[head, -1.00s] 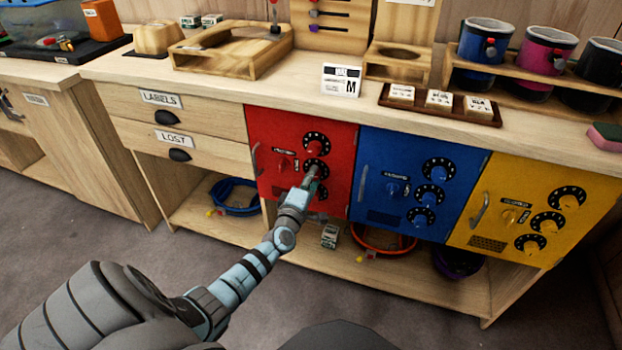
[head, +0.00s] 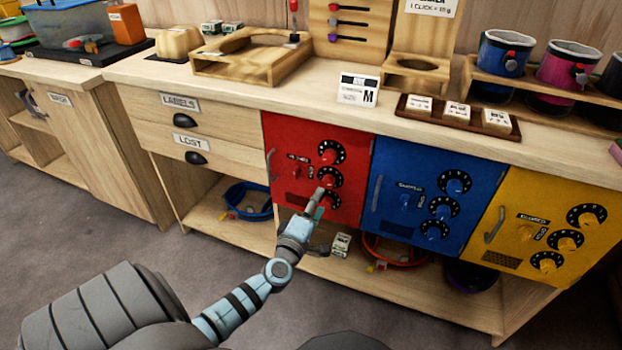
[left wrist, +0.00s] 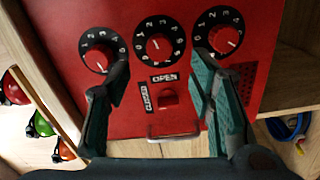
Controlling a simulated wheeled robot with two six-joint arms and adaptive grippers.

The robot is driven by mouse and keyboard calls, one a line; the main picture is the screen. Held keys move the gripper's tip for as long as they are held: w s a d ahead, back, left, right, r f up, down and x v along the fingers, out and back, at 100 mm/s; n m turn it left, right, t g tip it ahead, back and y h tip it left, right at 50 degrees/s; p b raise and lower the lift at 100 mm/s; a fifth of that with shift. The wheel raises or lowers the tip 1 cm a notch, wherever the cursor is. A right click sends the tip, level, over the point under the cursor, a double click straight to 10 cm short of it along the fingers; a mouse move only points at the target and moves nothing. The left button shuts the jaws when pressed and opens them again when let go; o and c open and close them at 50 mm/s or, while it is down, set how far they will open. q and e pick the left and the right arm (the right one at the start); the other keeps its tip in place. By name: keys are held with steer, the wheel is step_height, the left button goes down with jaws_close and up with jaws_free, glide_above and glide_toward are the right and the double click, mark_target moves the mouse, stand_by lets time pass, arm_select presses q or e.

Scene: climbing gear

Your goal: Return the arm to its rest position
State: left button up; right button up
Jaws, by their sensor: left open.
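My left gripper (head: 317,215) is in front of the lower part of the red locker door (head: 350,150) in the head view. In the left wrist view its two green-padded fingers (left wrist: 160,105) are spread apart with nothing between them. That view shows the red door with three numbered dials, the middle dial (left wrist: 159,48) among them. A small red knob (left wrist: 168,97) sits by the OPEN and CLOSED labels, and a metal handle (left wrist: 172,131) is below it. The door looks shut. My right gripper is not in view.
A blue door (head: 395,210) and a yellow door (head: 515,260) stand to the right of the red one. Shelves below hold coiled ropes. Grey floor is clear in front.

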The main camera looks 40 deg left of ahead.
arm_select(q)
steer(key=v, duration=0.4)
steer(key=shift+s+d, duration=0.15)
steer(key=shift+s, duration=0.2)
